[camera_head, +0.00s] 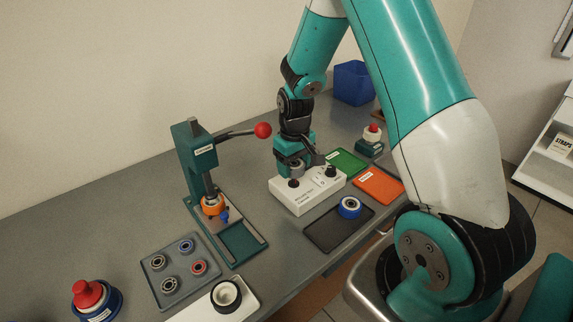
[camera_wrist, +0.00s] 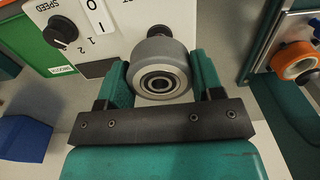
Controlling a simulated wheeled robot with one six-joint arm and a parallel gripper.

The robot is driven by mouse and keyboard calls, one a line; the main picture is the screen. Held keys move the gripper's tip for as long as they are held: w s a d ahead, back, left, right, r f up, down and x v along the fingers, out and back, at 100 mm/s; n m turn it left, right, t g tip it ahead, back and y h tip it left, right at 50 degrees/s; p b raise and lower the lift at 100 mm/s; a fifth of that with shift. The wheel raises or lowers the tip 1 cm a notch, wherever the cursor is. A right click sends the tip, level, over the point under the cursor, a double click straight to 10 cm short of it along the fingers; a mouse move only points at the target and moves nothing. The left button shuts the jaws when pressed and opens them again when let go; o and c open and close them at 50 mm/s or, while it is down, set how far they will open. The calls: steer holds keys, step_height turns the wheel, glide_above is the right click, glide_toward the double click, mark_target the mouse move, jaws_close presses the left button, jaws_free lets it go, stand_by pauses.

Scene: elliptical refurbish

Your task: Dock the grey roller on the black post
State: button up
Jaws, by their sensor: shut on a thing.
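My gripper (camera_wrist: 162,72) is shut on the grey roller (camera_wrist: 158,82), with a teal finger on each side. The roller's bearing face points at the wrist camera. In the head view my gripper (camera_head: 294,163) holds the roller (camera_head: 297,169) over the white control box (camera_head: 309,196). A black post (camera_head: 293,183) on the box is just below the roller. In the wrist view the post (camera_wrist: 159,31) shows partly behind the roller's edge. I cannot tell whether roller and post touch. A black speed knob (camera_wrist: 60,32) is beside it on the box.
A teal press (camera_head: 196,165) with a red-balled lever (camera_head: 262,130) and orange roller (camera_head: 212,205) stands left. Black (camera_head: 325,236), orange (camera_head: 379,185) and green (camera_head: 347,162) trays lie right and in front. A grey bearing tray (camera_head: 182,287) lies front left.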

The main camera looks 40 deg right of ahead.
mark_target(294, 183)
steer(key=shift+f+b, duration=0.85)
steer(key=shift+f, duration=0.65)
steer(key=shift+f, duration=0.55)
stand_by(0.5)
steer(key=o, duration=0.7)
step_height(294, 183, up, 11)
steer(key=p, duration=0.8)
steer(key=shift+p, duration=0.3)
